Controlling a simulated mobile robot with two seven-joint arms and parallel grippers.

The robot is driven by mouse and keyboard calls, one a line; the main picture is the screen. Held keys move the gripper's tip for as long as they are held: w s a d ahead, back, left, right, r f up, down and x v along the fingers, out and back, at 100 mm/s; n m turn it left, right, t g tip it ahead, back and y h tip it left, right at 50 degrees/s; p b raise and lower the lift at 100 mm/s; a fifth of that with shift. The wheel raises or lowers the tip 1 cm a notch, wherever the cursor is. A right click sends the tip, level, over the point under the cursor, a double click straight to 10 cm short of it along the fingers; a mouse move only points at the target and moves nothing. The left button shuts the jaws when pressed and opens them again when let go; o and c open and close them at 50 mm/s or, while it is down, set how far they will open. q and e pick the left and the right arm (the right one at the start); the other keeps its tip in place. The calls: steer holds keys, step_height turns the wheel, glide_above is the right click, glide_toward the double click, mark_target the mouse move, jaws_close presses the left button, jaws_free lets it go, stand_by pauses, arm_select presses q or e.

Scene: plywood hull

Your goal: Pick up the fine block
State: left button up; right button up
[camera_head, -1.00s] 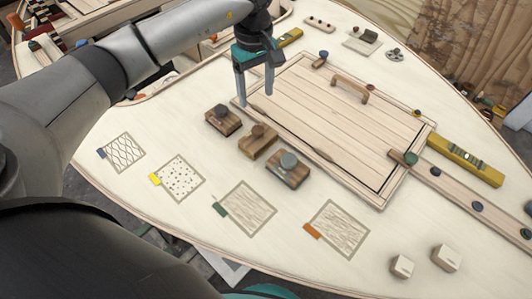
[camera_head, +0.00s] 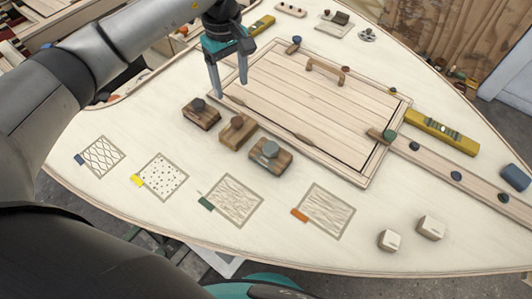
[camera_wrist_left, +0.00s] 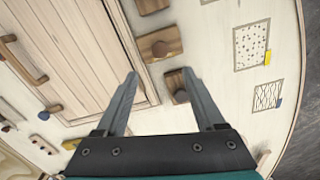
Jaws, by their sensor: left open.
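Three wooden blocks with round knobs stand in a slanted row on the pale plywood. They are a dark brown block (camera_head: 201,117) with a dark knob, a lighter brown block (camera_head: 238,133) with a brown knob, and a streaked block (camera_head: 271,160) with a grey knob. I cannot tell which is the fine block. My left gripper (camera_head: 229,88) is open and empty, pointing down above the panel's corner, just behind the dark block. In the left wrist view, the dark block (camera_wrist_left: 173,83) shows between the fingers, closer to the one on the right. My right gripper is out of view.
A framed hatch panel (camera_head: 310,105) with a wooden handle (camera_head: 327,72) lies beside the blocks. Several textured patches with colour tabs, such as the dotted one (camera_head: 161,177), lie in front. A yellow level (camera_head: 440,131) and two pale cubes (camera_head: 431,227) are at right.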

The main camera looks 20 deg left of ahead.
arm_select(q)
steer(key=shift+o, duration=0.3)
steer(key=shift+o, duration=0.7)
step_height(320, 180, up, 2)
steer(key=n, duration=2.8)
glide_above(271, 146)
step_height(271, 146, down, 15)
steer(key=shift+f+b, duration=0.1)
steer(key=shift+b, duration=0.6)
jaws_close()
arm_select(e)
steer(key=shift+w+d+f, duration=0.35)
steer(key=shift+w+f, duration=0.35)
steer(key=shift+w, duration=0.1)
